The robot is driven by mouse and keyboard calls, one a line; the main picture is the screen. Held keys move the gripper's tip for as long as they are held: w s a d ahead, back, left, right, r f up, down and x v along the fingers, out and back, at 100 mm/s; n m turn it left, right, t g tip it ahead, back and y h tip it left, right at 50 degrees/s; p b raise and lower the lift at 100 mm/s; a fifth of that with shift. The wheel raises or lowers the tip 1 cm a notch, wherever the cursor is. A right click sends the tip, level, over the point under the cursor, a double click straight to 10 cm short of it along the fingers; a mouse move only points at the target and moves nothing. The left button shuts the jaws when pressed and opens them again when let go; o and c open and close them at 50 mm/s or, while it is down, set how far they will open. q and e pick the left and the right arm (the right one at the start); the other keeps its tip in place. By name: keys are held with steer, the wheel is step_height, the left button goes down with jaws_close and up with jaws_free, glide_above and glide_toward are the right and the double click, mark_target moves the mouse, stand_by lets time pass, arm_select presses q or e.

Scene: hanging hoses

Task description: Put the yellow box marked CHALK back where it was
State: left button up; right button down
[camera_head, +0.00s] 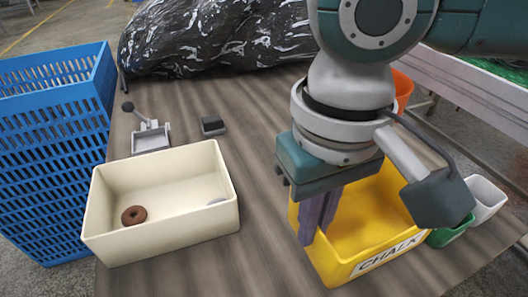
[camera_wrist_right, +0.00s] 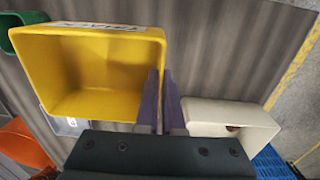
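The yellow box marked CHALK (camera_head: 384,206) is at the right of the table in the camera_head view, with its open top up and its label on the front wall. In the right wrist view the yellow box (camera_wrist_right: 60,100) fills the upper left. My right gripper (camera_head: 318,222) points down at the box's left wall. Its two purple fingers, also in the right wrist view (camera_wrist_right: 161,85), stand close together on either side of that wall and look shut on it. I cannot tell whether the box touches the table. My left gripper is not in view.
A cream box (camera_head: 165,240) holding a brown ring (camera_head: 134,215) stands left of the gripper. Small grey items (camera_head: 212,126) lie behind it. A blue crate (camera_head: 50,160) is at the left. Green (camera_head: 450,234), white (camera_head: 487,198) and orange (camera_head: 402,88) containers stand near the yellow box.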

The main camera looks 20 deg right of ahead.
mark_target(307, 251)
step_height(307, 251, down, 5)
steer(key=shift+b, duration=0.75)
steer(key=c, duration=1)
jaws_free()
steer(key=shift+c, duration=0.2)
